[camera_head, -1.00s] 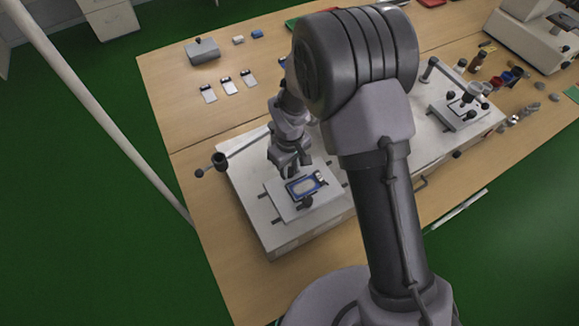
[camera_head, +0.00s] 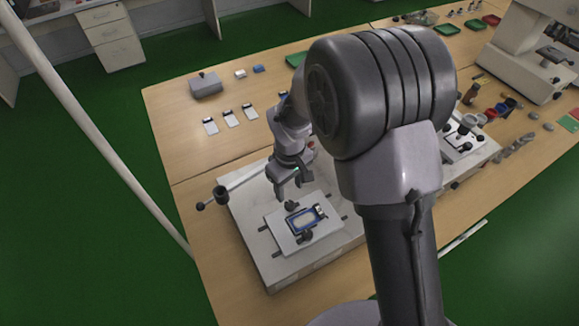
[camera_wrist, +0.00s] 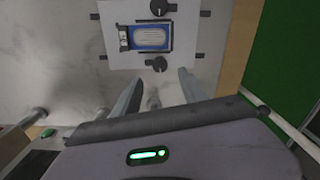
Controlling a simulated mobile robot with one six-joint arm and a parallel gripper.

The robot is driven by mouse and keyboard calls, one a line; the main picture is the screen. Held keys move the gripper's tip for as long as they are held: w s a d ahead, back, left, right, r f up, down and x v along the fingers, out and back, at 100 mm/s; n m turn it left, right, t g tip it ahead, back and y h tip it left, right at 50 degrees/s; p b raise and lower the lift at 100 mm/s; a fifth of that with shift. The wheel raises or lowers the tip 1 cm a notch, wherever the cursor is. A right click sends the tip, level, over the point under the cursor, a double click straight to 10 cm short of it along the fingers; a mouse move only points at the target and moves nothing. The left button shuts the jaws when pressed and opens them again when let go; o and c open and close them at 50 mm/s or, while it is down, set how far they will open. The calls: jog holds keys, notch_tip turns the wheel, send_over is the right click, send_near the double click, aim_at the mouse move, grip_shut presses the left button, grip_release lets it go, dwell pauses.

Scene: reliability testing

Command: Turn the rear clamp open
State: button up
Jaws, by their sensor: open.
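A blue-framed card with a pale window (camera_head: 306,219) lies on a white plate (camera_head: 283,239) on a low white platform. The rear clamp (camera_head: 291,206) is a small dark knob at the card's far edge; it also shows in the wrist view (camera_wrist: 159,64). A similar front clamp (camera_head: 305,237) sits at the near edge, and it shows at the top of the wrist view (camera_wrist: 158,7). My gripper (camera_head: 290,190) is open and empty, above and behind the rear clamp. In the wrist view its fingers (camera_wrist: 161,75) point toward that clamp, apart from it.
A dark knob on a rod (camera_head: 221,194) stands at the platform's left corner. Several small cards (camera_head: 230,118) and a grey box (camera_head: 205,85) lie behind. A second fixture (camera_head: 462,137) and bottles stand right. The table left of the cards is clear.

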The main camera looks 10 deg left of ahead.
notch_tip(320, 180, up, 10)
jog(key=p, duration=0.1)
